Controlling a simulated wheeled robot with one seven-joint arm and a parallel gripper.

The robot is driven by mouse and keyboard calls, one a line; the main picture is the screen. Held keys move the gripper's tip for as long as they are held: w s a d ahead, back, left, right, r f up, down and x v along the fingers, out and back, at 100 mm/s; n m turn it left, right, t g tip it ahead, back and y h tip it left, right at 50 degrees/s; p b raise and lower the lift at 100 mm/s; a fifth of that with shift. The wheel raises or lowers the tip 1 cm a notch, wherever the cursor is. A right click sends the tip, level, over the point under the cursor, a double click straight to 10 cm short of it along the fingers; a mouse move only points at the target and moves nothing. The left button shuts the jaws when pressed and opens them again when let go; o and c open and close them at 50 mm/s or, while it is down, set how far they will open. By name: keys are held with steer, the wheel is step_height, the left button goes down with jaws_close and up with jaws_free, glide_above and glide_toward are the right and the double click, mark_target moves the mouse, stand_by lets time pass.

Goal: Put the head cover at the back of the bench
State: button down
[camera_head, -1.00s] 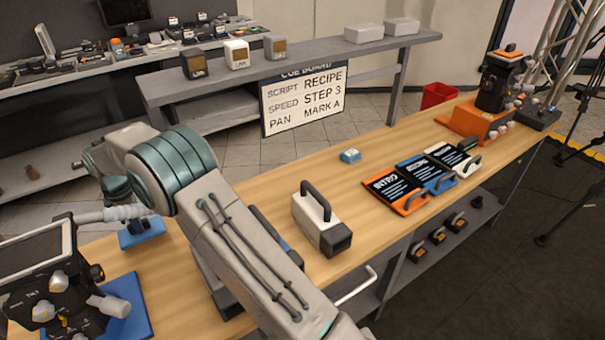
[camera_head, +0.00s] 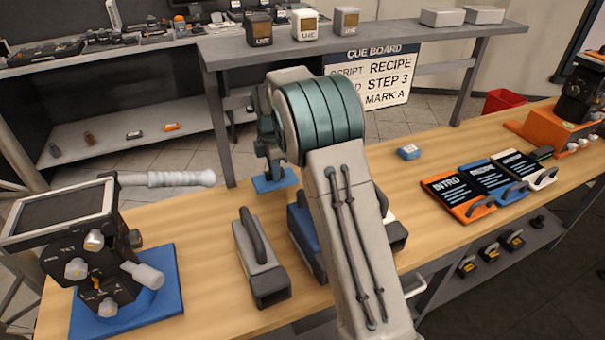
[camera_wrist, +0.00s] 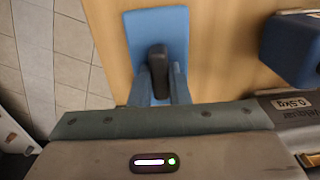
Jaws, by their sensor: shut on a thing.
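The head cover (camera_head: 276,181) looks like a flat blue plate with an upright dark handle. In the wrist view the plate (camera_wrist: 172,22) is over the wood beside the bench's back edge. My gripper (camera_head: 268,150) is above it at the back of the bench (camera_head: 190,225). In the wrist view my gripper (camera_wrist: 158,84) is shut on the dark handle. I cannot tell whether the plate touches the wood. My arm hides part of the bench in the head view.
A black device (camera_head: 92,250) with a long grey handle stands on a blue mat (camera_head: 165,275) at left. A grey handled block (camera_head: 258,265) and a blue block (camera_head: 304,235) are nearer the front. Title cards (camera_head: 460,197) lie at right. A raised shelf (camera_head: 300,50) stands behind the bench.

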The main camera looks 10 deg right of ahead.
steer(key=d, duration=0.2)
steer(key=w+d, duration=0.1)
steer(key=d, duration=0.1)
steer(key=shift+d, duration=0.4)
steer(key=shift+w+d+f+b, duration=0.1)
steer(key=shift+d+f+b, duration=0.15)
steer(key=shift+d, duration=0.35)
steer(key=shift+d+f+b, duration=0.1)
steer(key=shift+d+b, duration=0.25)
steer(key=shift+d, duration=0.25)
steer(key=shift+a+f+b, duration=0.1)
steer(key=shift+f+b, duration=0.95)
steer(key=shift+f, duration=0.35)
steer(key=shift+f, duration=0.1)
steer(key=c, duration=1.4)
jaws_free()
steer(key=shift+o, duration=0.2)
step_height(320, 180, up, 8)
steer(key=shift+f+p, duration=0.15)
steer(key=shift+p, duration=0.15)
